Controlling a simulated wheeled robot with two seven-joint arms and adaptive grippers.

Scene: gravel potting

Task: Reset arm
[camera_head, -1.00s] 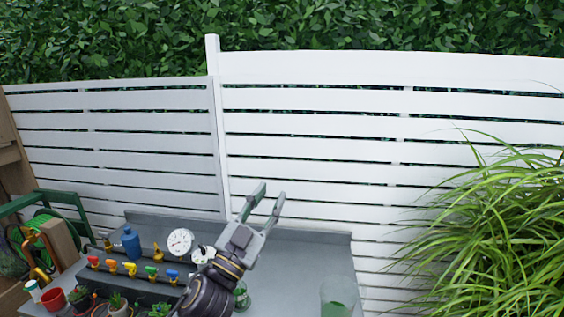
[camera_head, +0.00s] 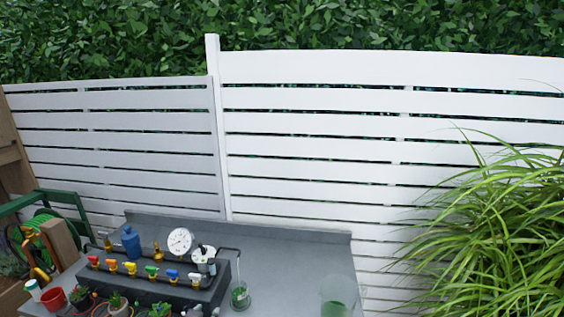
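Neither of my grippers shows in the head view now. The grey worktop (camera_head: 290,263) is in view at the bottom, with no arm over it. A clear glass with green contents (camera_head: 240,296) stands in the middle of the worktop, and a larger clear beaker with green contents (camera_head: 337,297) stands to its right at the lower edge.
A dark manifold with several coloured taps (camera_head: 152,275), a white gauge (camera_head: 180,241) and a blue bottle (camera_head: 131,242) fill the worktop's left. Pots (camera_head: 54,298) stand at lower left. A white fence (camera_head: 300,125) rises behind; a grassy plant (camera_head: 490,230) leans in at right.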

